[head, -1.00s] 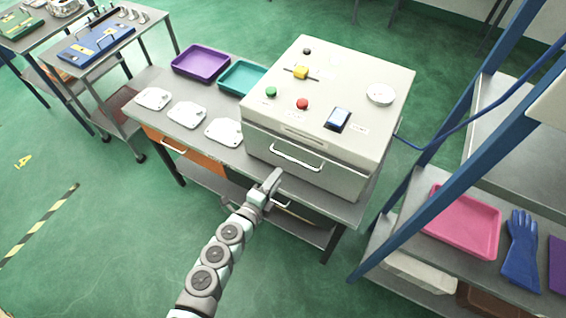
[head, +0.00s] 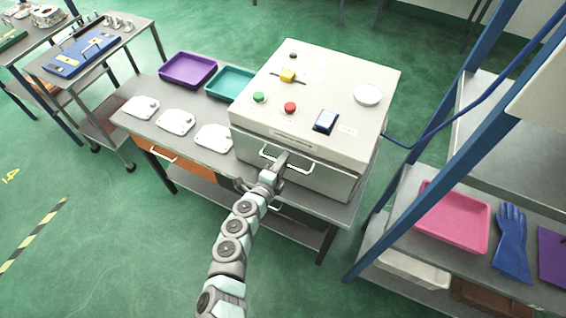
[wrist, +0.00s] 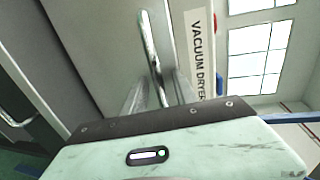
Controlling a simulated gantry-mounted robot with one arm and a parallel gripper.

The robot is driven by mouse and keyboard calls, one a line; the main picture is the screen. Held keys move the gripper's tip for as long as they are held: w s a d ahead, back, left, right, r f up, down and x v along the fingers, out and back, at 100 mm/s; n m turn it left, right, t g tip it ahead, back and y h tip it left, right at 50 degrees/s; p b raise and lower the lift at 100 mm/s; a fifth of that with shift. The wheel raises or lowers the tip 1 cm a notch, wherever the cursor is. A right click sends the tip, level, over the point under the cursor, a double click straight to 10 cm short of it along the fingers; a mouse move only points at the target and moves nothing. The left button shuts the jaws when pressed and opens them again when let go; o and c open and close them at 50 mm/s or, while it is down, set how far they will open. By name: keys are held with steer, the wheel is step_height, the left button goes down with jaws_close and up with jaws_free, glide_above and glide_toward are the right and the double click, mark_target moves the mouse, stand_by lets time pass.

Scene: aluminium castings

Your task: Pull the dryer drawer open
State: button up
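The vacuum dryer (head: 310,100) is a cream box on the bench with buttons on top. Its front drawer (head: 325,182) looks closed and has a pale bar handle (head: 302,168). My gripper (head: 279,163) is at the left part of this handle. In the wrist view the shiny handle (wrist: 149,38) runs down toward the space between the two fingers of my gripper (wrist: 158,92). The fingers look apart, one on each side of the bar's line. Whether they touch the bar is not clear. The drawer front (wrist: 95,45) fills the left of that view.
White castings (head: 174,122) lie on the bench left of the dryer, with purple (head: 188,70) and teal (head: 231,84) trays behind. An orange bench drawer (head: 180,153) is below. A blue-framed shelf with a pink tray (head: 453,217) stands to the right.

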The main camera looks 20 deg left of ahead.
steer(key=shift+c, duration=0.4)
jaws_close()
stand_by(1.0)
